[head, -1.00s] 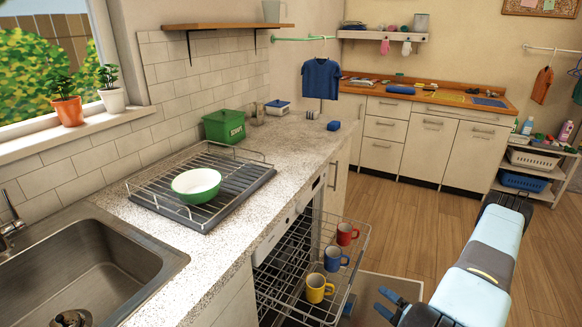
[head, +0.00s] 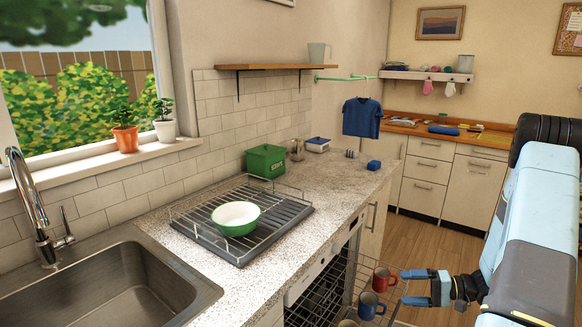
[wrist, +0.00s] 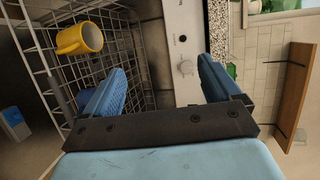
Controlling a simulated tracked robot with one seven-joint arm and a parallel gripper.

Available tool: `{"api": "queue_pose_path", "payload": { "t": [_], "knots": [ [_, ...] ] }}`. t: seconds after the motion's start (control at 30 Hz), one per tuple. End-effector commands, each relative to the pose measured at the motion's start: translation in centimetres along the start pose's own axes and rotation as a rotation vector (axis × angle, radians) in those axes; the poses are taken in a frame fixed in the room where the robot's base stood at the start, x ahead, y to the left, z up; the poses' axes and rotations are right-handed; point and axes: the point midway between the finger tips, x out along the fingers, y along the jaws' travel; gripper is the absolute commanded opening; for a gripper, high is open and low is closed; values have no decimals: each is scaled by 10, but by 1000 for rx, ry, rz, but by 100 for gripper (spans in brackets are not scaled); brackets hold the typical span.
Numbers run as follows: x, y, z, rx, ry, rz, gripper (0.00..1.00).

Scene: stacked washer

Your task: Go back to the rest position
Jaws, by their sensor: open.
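My gripper (head: 406,287) is open and empty. In the head view it hangs at the lower right, beside the pulled-out dishwasher rack (head: 399,297), pointing left. The rack holds a red mug (head: 382,279) and a blue mug (head: 369,305). Only the top of a yellow mug (head: 347,323) shows at the bottom edge. In the wrist view, the two blue fingers are spread apart (wrist: 160,82) with nothing between them. The yellow mug (wrist: 82,39) lies to the left of the fingers in that view, clear of them.
The counter (head: 330,185) carries a drying rack (head: 285,220) with a green-and-white bowl (head: 236,218), and a green bin (head: 266,161). A sink (head: 105,290) is at left. A blue shirt (head: 361,118) hangs behind the counter end. Open floor (head: 425,240) lies beyond the dishwasher.

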Motion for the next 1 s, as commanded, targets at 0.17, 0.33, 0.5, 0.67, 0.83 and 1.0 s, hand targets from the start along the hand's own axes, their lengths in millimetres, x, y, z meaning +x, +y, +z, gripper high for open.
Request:
{"api": "queue_pose_path", "payload": {
  "t": [0.17,0.33,0.5,0.67,0.83,1.0],
  "knots": [
    [8,-48,12,-17,-103,100,90],
    [15,-87,27,-30,-183,204,90],
    [21,-123,45,-48,-247,317,90],
    [24,-154,63,-70,-288,429,90],
    [26,-184,84,-101,-314,551,90],
    [26,-212,106,-140,-319,672,90]
  ]
}}
